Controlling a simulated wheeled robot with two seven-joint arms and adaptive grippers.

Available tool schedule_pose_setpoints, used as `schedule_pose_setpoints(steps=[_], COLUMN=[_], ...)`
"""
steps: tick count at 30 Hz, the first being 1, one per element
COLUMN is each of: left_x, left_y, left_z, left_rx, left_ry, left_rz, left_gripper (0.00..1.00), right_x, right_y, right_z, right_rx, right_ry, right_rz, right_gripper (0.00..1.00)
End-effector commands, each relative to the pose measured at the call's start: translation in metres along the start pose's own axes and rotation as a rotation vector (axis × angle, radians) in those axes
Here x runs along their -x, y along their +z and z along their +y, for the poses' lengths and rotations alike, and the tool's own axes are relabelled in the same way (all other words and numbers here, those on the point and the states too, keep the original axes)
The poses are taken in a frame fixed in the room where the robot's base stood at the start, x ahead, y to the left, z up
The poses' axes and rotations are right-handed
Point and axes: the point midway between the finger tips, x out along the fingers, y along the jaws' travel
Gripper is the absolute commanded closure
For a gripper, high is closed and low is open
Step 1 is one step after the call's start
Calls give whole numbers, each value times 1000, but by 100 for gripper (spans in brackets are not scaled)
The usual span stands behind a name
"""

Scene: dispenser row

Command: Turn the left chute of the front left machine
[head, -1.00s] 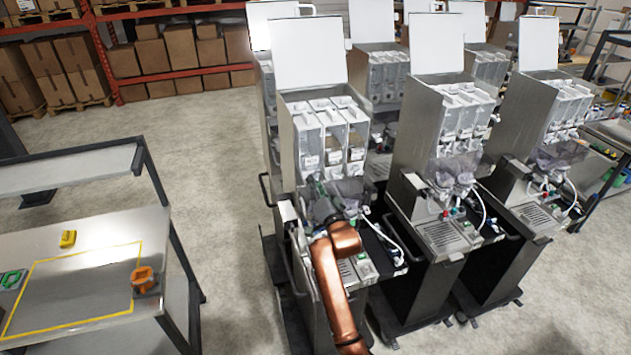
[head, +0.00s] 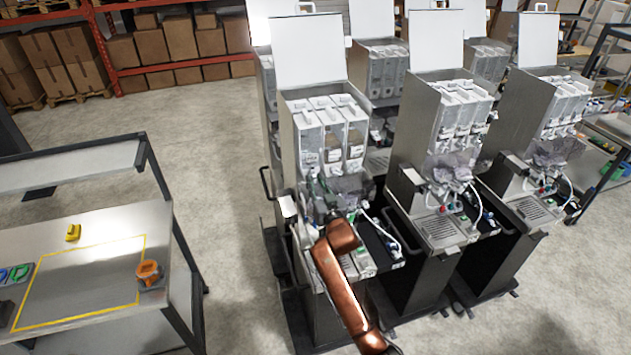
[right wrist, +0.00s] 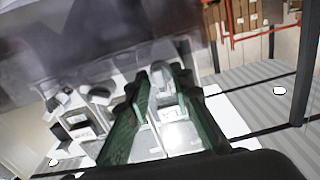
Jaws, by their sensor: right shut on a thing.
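The front left machine (head: 302,165) is a grey steel dispenser with a raised white lid and clear canisters in a row. My right arm reaches up from the bottom of the head view, and my right gripper (head: 318,187) is at the machine's front, under the left canister. In the right wrist view its two green-padded fingers (right wrist: 160,84) are close around a small pale grey piece (right wrist: 161,74), which appears to be the left chute. The gripper is shut on it. In the head view the gripper hides most of this chute. My left gripper is out of view.
More dispensers, including one to the right (head: 425,150), stand close by. A drip tray and white tube are below the chutes. A workbench (head: 60,225) with a yellow-taped area and an orange item (head: 149,273) stands left. Floor between bench and machines is clear.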

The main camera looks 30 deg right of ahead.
Motion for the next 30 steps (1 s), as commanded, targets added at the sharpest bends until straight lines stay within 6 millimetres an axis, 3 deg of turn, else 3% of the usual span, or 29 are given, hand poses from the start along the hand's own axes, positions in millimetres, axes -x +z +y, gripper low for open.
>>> schedule_pose_setpoints(steps=[18, 19, 30], left_x=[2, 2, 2], left_y=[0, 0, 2], left_z=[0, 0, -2], left_rx=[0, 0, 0], left_ry=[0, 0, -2], left_rz=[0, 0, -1], left_gripper=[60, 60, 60], right_x=[0, 0, 3], right_y=[1, 1, 0], right_z=[1, 0, 0], right_rx=[40, 40, 39], right_ry=[1, 1, 0], right_rz=[-2, -2, 0], right_gripper=[100, 77, 74])
